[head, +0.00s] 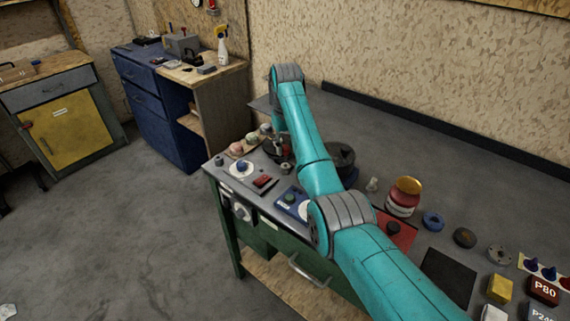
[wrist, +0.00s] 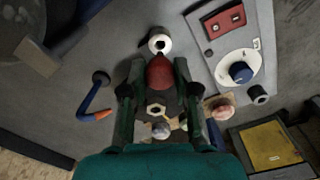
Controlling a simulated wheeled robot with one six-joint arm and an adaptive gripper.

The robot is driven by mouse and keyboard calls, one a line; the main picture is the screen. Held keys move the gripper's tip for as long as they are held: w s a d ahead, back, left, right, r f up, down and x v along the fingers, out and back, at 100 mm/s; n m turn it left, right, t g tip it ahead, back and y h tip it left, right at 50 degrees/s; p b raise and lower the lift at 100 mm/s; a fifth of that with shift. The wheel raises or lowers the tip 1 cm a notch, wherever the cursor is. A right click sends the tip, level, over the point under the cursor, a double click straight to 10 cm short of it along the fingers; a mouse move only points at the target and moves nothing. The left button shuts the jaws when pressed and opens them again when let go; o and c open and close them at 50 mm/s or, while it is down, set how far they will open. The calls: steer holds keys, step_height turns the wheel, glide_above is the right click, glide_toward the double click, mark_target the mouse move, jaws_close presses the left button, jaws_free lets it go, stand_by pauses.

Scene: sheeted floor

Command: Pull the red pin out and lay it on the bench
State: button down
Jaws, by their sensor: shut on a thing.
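In the wrist view the red pin (wrist: 160,72) shows as a rounded red body between the two dark green fingers of my gripper (wrist: 159,80). My gripper is shut on it. A white ring with a dark centre (wrist: 159,43) lies just beyond the pin's end; I cannot tell whether the pin is still seated in anything.
A plate with a blue knob (wrist: 240,72) and a red switch block (wrist: 224,20) are close on the right. A blue hook with an orange tip (wrist: 92,112) is on the left. Bare bench lies toward the back wall.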

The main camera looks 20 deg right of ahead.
mark_target(285, 146)
steer(key=shift+r, duration=1.9)
